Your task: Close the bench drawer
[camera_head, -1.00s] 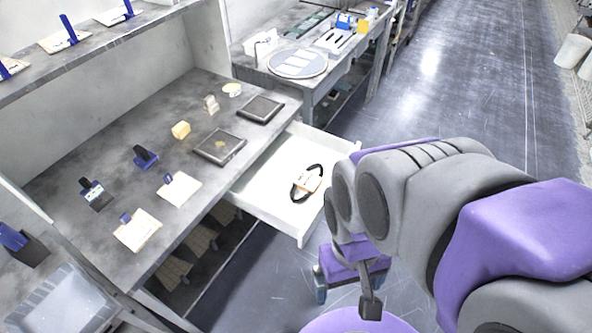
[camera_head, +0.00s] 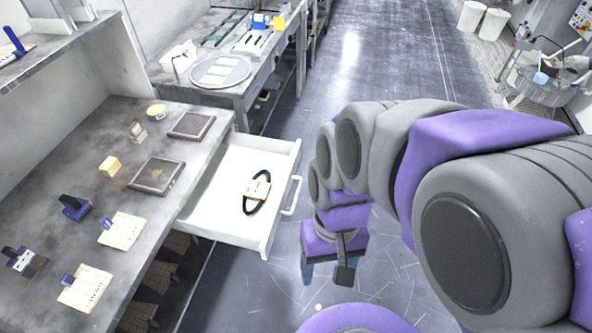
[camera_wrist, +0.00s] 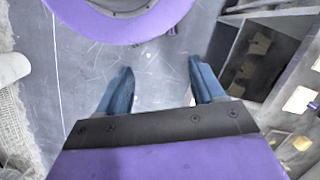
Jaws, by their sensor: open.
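The bench drawer (camera_head: 222,208) is pulled out from the bench's right side in the head view. It is white, with a white bar handle (camera_head: 293,195) on its front face. A black loop with a pale tag (camera_head: 257,190) lies inside it. My gripper (camera_head: 322,284) hangs low over the floor, to the right of the drawer front and apart from the handle. In the wrist view my gripper (camera_wrist: 158,82) shows two blue fingers spread apart, with only floor between them. The drawer is not clearly seen in the wrist view.
The grey bench (camera_head: 95,150) holds two dark square plates, small blocks and clipped cards. A second bench (camera_head: 240,85) with a round platen stands behind. Open floor (camera_head: 370,60) runs along the aisle to the right. Shelf openings lie under the bench.

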